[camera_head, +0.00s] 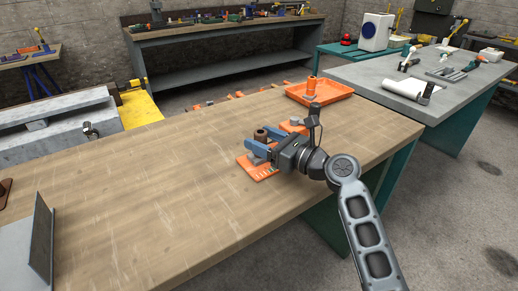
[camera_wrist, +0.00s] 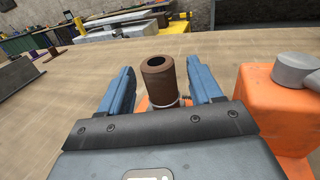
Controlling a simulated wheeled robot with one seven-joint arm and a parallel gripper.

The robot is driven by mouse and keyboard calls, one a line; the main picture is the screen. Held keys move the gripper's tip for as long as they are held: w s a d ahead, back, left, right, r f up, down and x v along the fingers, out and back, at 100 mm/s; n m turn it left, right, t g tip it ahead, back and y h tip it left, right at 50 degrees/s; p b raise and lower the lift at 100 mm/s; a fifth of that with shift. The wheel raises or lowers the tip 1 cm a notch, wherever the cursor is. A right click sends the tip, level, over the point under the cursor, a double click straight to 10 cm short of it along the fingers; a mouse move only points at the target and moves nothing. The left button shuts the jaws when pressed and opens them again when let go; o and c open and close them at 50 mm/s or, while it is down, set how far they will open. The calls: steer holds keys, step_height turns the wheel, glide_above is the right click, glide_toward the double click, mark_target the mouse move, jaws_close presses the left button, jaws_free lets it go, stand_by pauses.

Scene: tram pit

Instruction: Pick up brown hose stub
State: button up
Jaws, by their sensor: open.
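The brown hose stub (camera_wrist: 158,78) stands upright in the wrist view, a short hollow cylinder with a dark opening on top. A metal ring or clamp shows at its lower right. It also shows in the head view (camera_head: 260,134), above an orange plate (camera_head: 258,172) on the wooden workbench (camera_head: 140,190). My gripper (camera_wrist: 160,85) is open, with one blue finger on each side of the stub. Gaps show between the stub and both fingers. The stub's foot is partly hidden by my gripper's body. My gripper (camera_head: 262,147) reaches in from the right in the head view.
An orange block with a grey round top (camera_wrist: 296,68) stands close to the right of my gripper. An orange tray (camera_head: 330,92) with an orange cylinder lies at the bench's far end. A grey angled metal piece (camera_head: 42,240) stands at the front left. The bench's middle is clear.

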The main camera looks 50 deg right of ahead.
steer(key=shift+w, duration=0.5)
jaws_close()
